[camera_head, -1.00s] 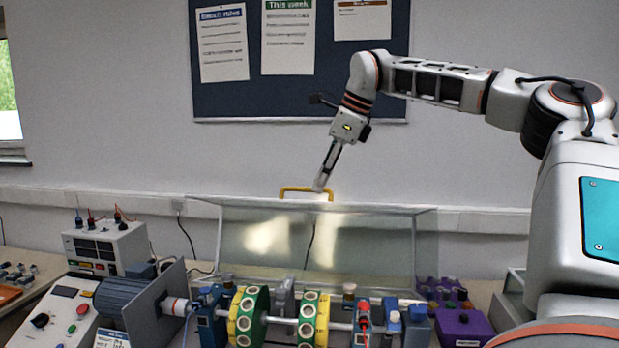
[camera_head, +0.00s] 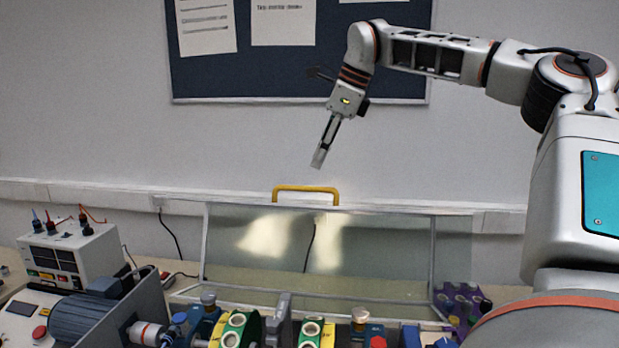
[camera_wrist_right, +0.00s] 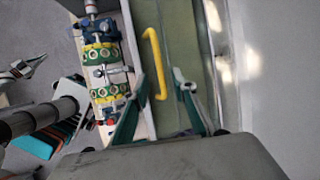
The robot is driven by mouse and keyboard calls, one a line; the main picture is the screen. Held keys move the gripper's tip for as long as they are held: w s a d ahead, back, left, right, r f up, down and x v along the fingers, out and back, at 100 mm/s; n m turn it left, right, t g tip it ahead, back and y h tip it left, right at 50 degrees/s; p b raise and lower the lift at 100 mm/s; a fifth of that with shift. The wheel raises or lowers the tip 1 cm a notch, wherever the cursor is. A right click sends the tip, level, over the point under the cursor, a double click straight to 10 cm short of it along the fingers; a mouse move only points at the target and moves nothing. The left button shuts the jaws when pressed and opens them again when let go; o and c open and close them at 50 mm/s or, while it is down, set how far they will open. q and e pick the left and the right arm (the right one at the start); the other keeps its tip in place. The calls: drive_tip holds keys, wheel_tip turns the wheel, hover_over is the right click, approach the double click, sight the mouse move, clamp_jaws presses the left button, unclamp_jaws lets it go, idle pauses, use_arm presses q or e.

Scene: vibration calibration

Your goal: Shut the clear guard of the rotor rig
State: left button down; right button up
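The clear guard (camera_head: 375,250) of the rotor rig stands raised behind the rotor, its pane tilted back towards the wall. Its yellow handle (camera_head: 306,189) is on the top edge. The rotor's green and yellow discs (camera_head: 237,330) show uncovered at the bottom of the head view. My right gripper (camera_head: 317,163) is just above the handle in the head view, apart from it. In the right wrist view its fingers (camera_wrist_right: 160,110) are spread and empty, with the handle (camera_wrist_right: 155,63) beyond them. A pale jaw-like shape (camera_wrist_right: 22,70) at the left of that view may be my left gripper, too small to judge.
A motor (camera_head: 90,315) and a white power supply (camera_head: 75,255) with leads stand at the left. A purple box (camera_head: 463,305) stands right of the guard. The wall and a dark notice board (camera_head: 330,60) are behind. The air around the handle is clear.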

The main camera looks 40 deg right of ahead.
drive_tip(key=x, duration=0.7)
drive_tip(key=shift+a+f, duration=0.1)
drive_tip(key=shift+f, duration=0.1)
clamp_jaws()
